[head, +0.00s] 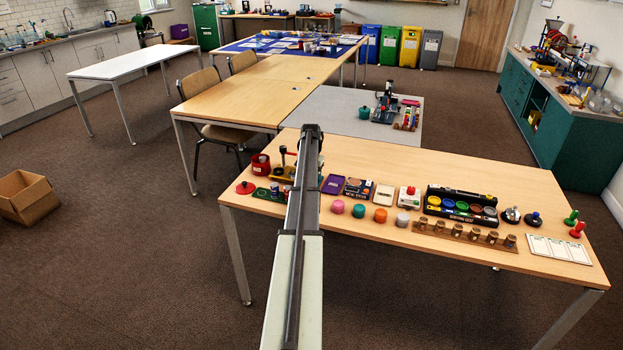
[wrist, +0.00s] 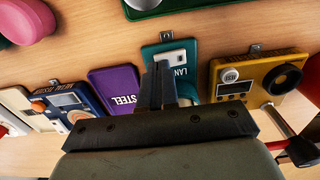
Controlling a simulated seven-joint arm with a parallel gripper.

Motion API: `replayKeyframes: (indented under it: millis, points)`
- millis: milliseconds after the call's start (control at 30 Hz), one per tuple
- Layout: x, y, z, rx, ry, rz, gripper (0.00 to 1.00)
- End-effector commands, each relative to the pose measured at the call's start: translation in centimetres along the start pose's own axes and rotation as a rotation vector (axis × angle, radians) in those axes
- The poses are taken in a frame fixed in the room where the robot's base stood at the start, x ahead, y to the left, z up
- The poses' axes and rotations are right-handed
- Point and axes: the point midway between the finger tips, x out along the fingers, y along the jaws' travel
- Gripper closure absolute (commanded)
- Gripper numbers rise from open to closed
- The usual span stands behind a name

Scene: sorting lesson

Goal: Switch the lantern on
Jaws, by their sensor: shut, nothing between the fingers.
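In the wrist view a teal plate (wrist: 187,48) lettered "LAN", likely the lantern's, lies on the wooden table with a pale panel on it. My gripper (wrist: 161,70) is shut and empty, its fingers over the plate's lower left part. The fingers hide some of the lettering and panel; I cannot tell whether they touch. No lit lamp shows on the visible part, and I cannot make out the switch position. In the head view my arm covers this spot.
A purple tray (wrist: 117,88) marked "STEEL" lies close left of the plate. A dark blue device (wrist: 68,97) lies farther left. A yellow device (wrist: 262,75) with a black knob stands close right. In the head view, several colourful items crowd the table (head: 480,290); its front strip is clear.

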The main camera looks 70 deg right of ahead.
Motion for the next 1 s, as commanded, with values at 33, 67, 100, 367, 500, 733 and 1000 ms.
replayKeyframes:
  millis: [33, 67, 100, 367, 500, 733, 1000]
  points:
    - [0.1, 0.0, 0.0, 0.0, 0.0, 0.0, 1.0]
    - [0.1, 0.0, 0.0, 0.0, 0.0, 0.0, 1.0]
    - [0.2, 0.0, 0.0, 0.0, 0.0, 0.0, 1.0]
    - [0.5, 0.0, 0.0, 0.0, 0.0, 0.0, 1.0]
    - [0.7, 0.0, 0.0, 0.0, 0.0, 0.0, 1.0]
    - [0.9, 0.0, 0.0, 0.0, 0.0, 0.0, 1.0]
    - [1.2, 0.0, 0.0, 0.0, 0.0, 0.0, 1.0]
